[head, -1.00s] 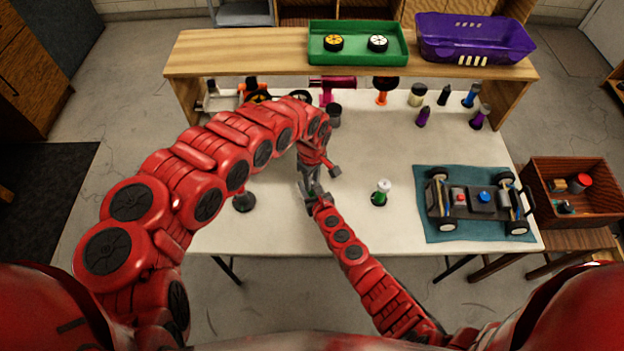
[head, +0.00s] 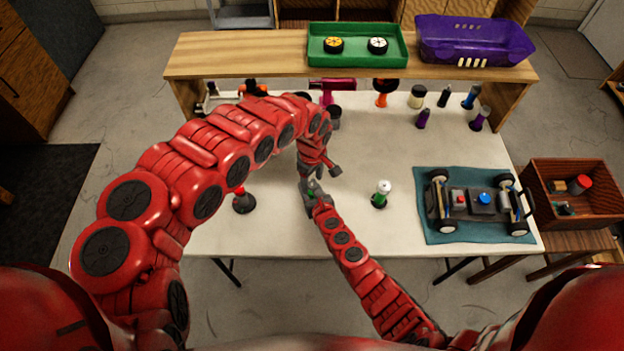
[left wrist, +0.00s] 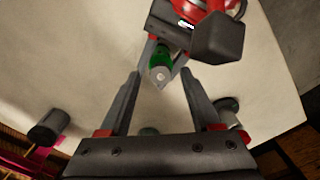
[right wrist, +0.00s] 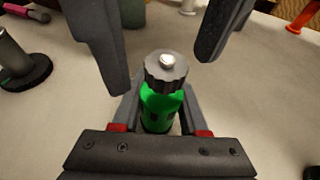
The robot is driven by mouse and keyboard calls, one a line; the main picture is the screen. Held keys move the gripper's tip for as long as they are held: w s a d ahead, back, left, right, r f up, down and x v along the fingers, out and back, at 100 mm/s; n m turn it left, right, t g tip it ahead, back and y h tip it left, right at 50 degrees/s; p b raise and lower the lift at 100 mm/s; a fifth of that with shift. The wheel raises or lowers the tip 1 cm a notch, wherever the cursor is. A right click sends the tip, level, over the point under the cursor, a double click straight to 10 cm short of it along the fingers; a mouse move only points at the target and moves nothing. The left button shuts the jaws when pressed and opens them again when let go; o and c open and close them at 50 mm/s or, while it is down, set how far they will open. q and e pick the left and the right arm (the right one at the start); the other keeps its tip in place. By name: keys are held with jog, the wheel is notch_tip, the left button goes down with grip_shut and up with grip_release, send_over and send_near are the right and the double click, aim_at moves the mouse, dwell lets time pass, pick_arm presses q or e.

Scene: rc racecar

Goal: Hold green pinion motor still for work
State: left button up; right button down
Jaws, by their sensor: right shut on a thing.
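The green motor (right wrist: 158,105) has a green body and a dark ridged top with a silver tip. My right gripper (right wrist: 160,112) is shut on its body in the right wrist view. In the left wrist view its green side (left wrist: 161,55) and pale round end show between the right fingers. My left gripper (left wrist: 160,85) is open, its two fingers apart with the motor's end ahead of the gap. In the head view both grippers meet near the table's middle, where only a little green (head: 311,193) shows; their fingers are mostly hidden there.
A white-topped green piece (head: 381,194) stands right of the grippers, a red-topped piece (head: 243,200) left. The car chassis (head: 476,202) lies on a teal mat (head: 430,232). A wooden shelf (head: 260,62) spans the back, with several small pieces below it.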

aim_at(312, 183)
pick_arm(q)
notch_tip(312, 183, up, 12)
dwell(0.8)
pick_arm(e)
jog(key=shift+c, duration=1.8)
grip_release()
jog(key=shift+s, duration=0.1)
